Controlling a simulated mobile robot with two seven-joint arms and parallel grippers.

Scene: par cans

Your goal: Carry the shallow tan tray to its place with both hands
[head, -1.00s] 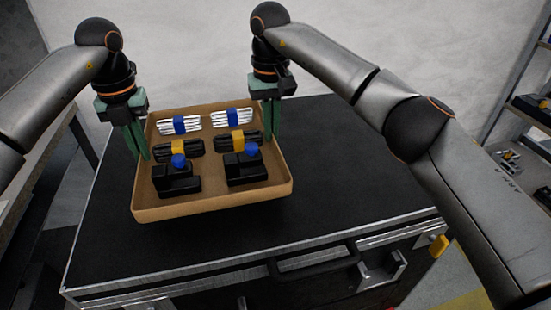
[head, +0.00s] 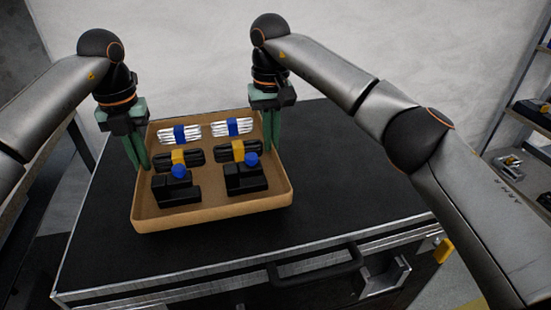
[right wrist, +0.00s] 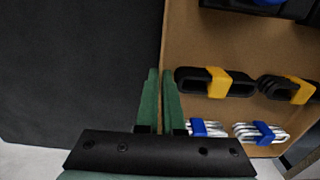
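The shallow tan tray (head: 215,217) is in the middle left of the head view, level or nearly so, over a black case top. It holds black clamp-like parts (head: 177,190), black pieces with yellow bands (head: 190,156) and silver bundles with blue bands (head: 232,127). My left gripper (head: 138,160) is shut on the tray's left wall. My right gripper (head: 272,140) is shut on its right wall. In the right wrist view, the right fingers (right wrist: 161,95) straddle the tray's edge (right wrist: 168,45). The tray's underside is hidden.
The black case (head: 355,185) has metal edging, a front handle (head: 315,266) and free room right of the tray. Shelves (head: 520,150) with small items stand at the far right. A pale wall (head: 190,40) is behind.

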